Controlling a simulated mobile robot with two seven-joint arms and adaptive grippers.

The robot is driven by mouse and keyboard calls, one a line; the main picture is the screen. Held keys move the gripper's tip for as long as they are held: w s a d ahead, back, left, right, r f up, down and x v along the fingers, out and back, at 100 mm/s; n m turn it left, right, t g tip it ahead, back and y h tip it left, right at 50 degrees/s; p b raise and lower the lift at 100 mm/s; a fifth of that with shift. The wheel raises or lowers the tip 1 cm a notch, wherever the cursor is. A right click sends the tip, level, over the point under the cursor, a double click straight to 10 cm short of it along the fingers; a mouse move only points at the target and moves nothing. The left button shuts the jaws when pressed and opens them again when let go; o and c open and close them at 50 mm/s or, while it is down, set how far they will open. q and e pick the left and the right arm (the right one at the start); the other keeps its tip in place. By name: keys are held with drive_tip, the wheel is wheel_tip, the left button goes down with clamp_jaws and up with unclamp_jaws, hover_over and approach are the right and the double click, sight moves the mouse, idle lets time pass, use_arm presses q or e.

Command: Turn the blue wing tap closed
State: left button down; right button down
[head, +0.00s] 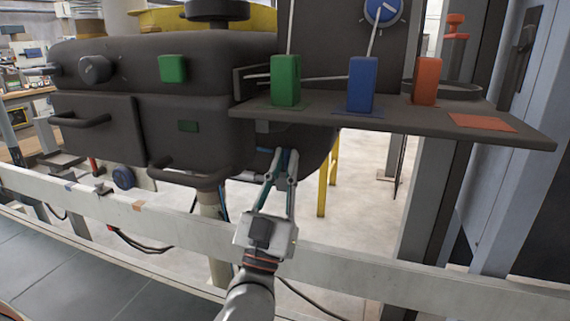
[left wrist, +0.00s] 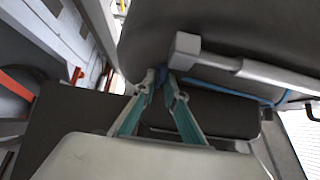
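A small blue part, which looks like the wing tap (head: 287,156), shows below the dark shelf at the underside of the dark machine body. My left gripper (head: 284,163) reaches up to it from below, one fingertip on each side. In the left wrist view the fingertips (left wrist: 161,79) come close together with a bit of the blue tap (left wrist: 160,73) between them, so the gripper appears shut on it. The fingers hide most of the tap, and its wing angle cannot be made out. My right gripper is not in view.
A dark shelf (head: 400,122) with green (head: 286,80), blue (head: 362,84) and orange (head: 427,80) blocks overhangs the gripper. A white rail (head: 380,268) crosses in front, below the machine. A blue dial (head: 383,10) is at the top. A grey bar (left wrist: 240,68) lies close beside the fingers.

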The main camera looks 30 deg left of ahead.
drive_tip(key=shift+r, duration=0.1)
